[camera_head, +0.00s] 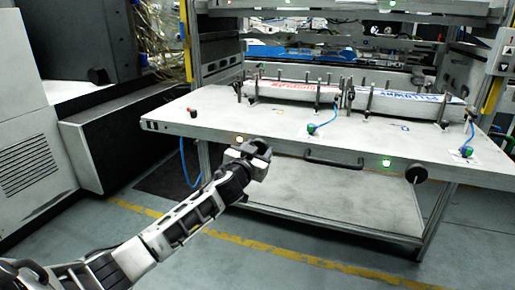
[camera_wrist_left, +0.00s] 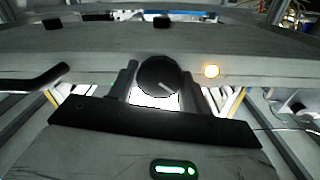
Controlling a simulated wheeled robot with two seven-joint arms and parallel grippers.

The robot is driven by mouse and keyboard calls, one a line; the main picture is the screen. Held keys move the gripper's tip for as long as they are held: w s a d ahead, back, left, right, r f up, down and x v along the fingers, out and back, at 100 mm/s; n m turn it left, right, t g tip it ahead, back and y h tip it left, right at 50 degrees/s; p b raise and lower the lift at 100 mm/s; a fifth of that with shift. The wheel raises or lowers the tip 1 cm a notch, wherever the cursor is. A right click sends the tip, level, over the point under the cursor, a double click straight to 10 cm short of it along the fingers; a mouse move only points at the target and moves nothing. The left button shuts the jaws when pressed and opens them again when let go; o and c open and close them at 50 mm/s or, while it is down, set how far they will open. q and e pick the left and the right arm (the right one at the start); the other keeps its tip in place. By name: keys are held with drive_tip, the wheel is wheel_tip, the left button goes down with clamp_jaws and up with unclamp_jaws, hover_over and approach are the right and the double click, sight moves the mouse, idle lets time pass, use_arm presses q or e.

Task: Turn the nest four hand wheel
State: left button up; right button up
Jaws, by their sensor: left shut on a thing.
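The hand wheel is a dark round knob (camera_wrist_left: 158,76) with a pale mark on its face, on the front edge of the table in the left wrist view. My left gripper (camera_head: 260,154) reaches up to the table's front edge and is shut on this wheel, one finger on each side. In the head view the gripper mostly hides the wheel. An amber light (camera_head: 239,139) glows beside it; it also shows in the left wrist view (camera_wrist_left: 211,71). My right gripper is out of view.
The white table (camera_head: 200,112) carries two long white rolls (camera_head: 290,89) with red and blue lettering, among several upright posts. A black bar handle (camera_head: 333,160) juts from the front edge right of my gripper. A grey cabinet (camera_head: 105,135) stands at left. The floor in front is clear.

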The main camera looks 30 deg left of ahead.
use_arm(q)
drive_tip(key=shift+m+p, duration=2.45)
drive_tip(key=shift+m, duration=5.15)
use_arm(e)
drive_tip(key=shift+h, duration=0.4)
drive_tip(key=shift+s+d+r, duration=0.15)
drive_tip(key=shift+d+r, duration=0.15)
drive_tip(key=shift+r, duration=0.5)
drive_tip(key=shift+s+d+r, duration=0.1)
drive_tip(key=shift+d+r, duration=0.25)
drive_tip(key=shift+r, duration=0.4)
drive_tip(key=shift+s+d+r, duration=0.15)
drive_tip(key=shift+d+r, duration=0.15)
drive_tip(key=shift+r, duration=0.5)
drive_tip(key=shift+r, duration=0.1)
use_arm(q)
drive_tip(key=o, duration=1)
drive_tip(key=shift+c, duration=0.2)
drive_tip(key=shift+s, duration=0.15)
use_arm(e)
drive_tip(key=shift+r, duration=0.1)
